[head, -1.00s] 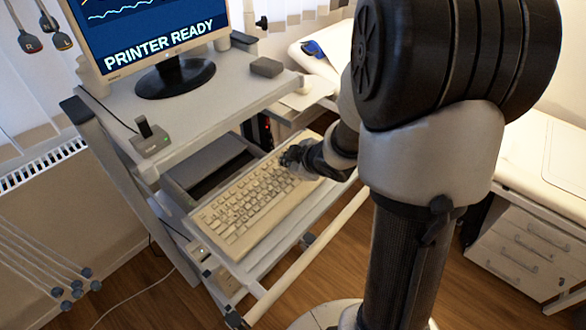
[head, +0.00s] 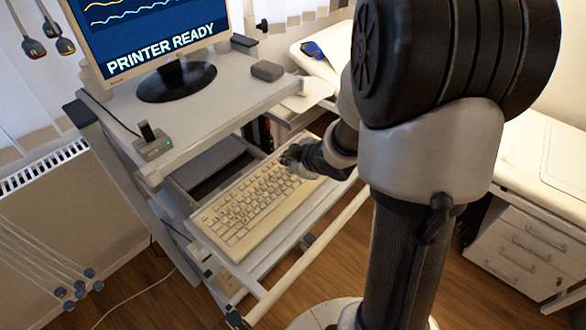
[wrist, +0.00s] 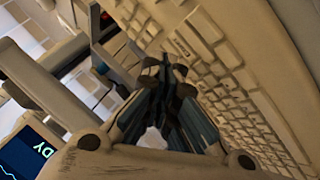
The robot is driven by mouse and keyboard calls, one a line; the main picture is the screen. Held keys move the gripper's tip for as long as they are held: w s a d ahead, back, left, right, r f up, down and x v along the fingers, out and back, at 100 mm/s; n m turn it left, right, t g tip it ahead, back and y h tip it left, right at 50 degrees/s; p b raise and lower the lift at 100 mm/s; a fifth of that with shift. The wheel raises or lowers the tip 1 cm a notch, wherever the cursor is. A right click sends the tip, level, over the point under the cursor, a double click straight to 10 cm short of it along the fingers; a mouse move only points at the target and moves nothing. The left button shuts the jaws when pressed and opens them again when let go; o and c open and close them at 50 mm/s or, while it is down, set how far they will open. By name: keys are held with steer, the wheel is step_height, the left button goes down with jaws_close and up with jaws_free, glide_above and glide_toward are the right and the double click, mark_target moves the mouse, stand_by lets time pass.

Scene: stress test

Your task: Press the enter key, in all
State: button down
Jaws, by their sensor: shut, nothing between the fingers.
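A beige keyboard (head: 243,213) lies on the pull-out shelf of a grey cart. My gripper (head: 288,160) is shut and empty, over the right part of the keyboard. In the wrist view my gripper (wrist: 168,65) points down at the keyboard (wrist: 245,90), with its fingertips close to the keys. I cannot tell whether the tips touch a key. The enter key cannot be picked out; the gripper covers part of that area. A monitor (head: 150,35) on the cart reads "PRINTER READY".
The cart's upper shelf (head: 215,105) overhangs behind the keyboard and holds a small grey box (head: 267,70) and a small docked device (head: 152,140). A rail (head: 300,265) runs along the front. A drawer cabinet (head: 525,255) stands at the right.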

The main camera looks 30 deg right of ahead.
step_height(320, 180, up, 5)
steer(key=p, duration=0.5)
stand_by(0.3)
stand_by(0.5)
